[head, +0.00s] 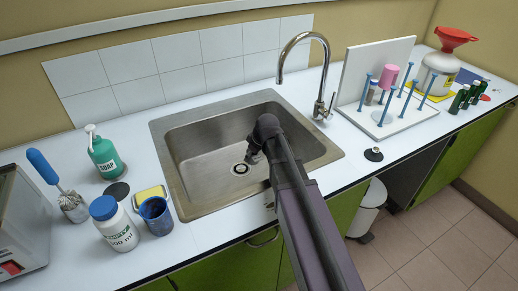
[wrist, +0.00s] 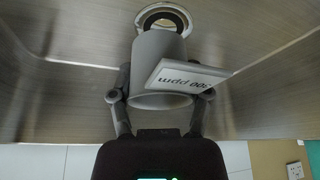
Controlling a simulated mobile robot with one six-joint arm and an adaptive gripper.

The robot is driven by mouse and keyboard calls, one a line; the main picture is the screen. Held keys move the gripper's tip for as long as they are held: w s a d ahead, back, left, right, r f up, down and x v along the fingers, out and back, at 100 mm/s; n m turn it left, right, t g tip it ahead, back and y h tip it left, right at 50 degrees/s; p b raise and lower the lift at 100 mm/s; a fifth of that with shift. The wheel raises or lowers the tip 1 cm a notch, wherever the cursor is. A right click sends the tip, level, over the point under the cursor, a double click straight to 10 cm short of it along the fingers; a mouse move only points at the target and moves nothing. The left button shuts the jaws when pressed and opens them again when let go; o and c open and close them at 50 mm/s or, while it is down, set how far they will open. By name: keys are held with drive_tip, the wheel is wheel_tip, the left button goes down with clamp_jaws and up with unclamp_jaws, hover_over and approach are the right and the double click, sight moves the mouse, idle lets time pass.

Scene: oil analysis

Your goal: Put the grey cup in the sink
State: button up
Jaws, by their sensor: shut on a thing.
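The sink (head: 205,145) is a steel basin set in the white counter, with a round drain (head: 240,169) in its floor. My gripper (wrist: 160,100) is over the basin and is shut on the grey cup (wrist: 158,47), one finger on each side. The cup has a white label (wrist: 187,78) that appears to read "900 ppm", upside down. Beyond the cup the drain shows in the wrist view. In the head view the arm hides the cup, so I cannot tell whether it touches the sink floor.
A chrome faucet (head: 315,70) stands behind the sink. A blue cup (head: 156,217), yellow sponge (head: 150,194), white bottle (head: 116,228) and green soap bottle (head: 104,156) are at the left. A white peg rack (head: 390,125) and black stopper (head: 373,154) are at the right.

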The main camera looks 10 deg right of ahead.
drive_tip(key=w+d, duration=0.2)
drive_tip(key=w, duration=0.1)
drive_tip(key=w+d, duration=0.2)
drive_tip(key=w, duration=0.2)
drive_tip(key=w+d+f+b, duration=0.1)
drive_tip(key=w+d, duration=0.1)
drive_tip(key=w, duration=0.2)
drive_tip(key=shift+d+f, duration=0.1)
drive_tip(key=shift+f+b, duration=1.75)
drive_tip(key=shift+b, duration=0.05)
drive_tip(key=shift+f+b, duration=0.3)
drive_tip(key=shift+f, duration=0.05)
drive_tip(key=shift+f+b, duration=0.25)
drive_tip(key=shift+b, duration=0.05)
drive_tip(key=o, duration=1.2)
drive_tip(key=shift+o, duration=0.2)
drive_tip(key=shift+r, duration=0.2)
